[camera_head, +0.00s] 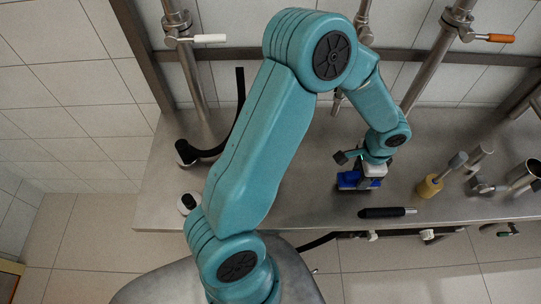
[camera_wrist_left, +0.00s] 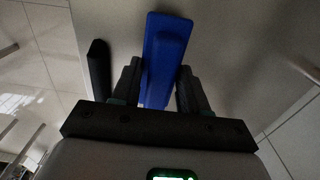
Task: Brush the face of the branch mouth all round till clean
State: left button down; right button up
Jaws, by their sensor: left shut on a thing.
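A blue brush-like block (camera_head: 349,180) is at my left gripper (camera_head: 364,177) over the steel bench top. In the left wrist view the long blue piece (camera_wrist_left: 168,50) stands between the two dark fingers of my left gripper (camera_wrist_left: 160,80), which is shut on it. Whether it touches the bench, and its bristles, I cannot tell. An open metal pipe mouth (camera_head: 524,173) shows at the far right of the bench, apart from the gripper; I cannot tell if this is the branch mouth or how clean its face is. My right gripper is not in view.
A black-handled tool (camera_head: 387,212) lies near the bench's front edge. A yellow-based tool (camera_head: 430,186) stands right of the gripper, beside metal fittings (camera_head: 480,152). Upright pipes with an orange-handled valve (camera_head: 497,38) stand behind.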

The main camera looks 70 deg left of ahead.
pick_arm(q)
jog(key=shift+r+p, duration=1.3)
jog(key=shift+r, duration=0.75)
